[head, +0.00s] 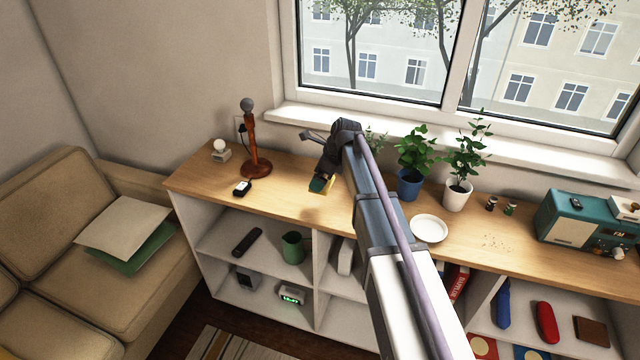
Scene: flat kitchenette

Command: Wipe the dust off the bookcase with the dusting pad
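The bookcase is long and low, with a wooden top (290,200) and white open shelves below. A patch of pale brown specks, like dust, lies on the top (497,242) right of the white plate. A small green and yellow block, which looks like the dusting pad (318,186), is at the tip of my gripper (323,178) over the left half of the top. My dark gripper hides part of the pad. The fingers are too small and covered to show whether they grip it. I cannot tell whether the pad touches the wood.
On the top stand a microphone-like stand (256,145), a small black device (242,188), potted plants (410,180), a white plate (429,228), two small jars (500,207) and a teal radio (578,218). My arm crosses the middle. A sofa (60,240) is left; the window is behind.

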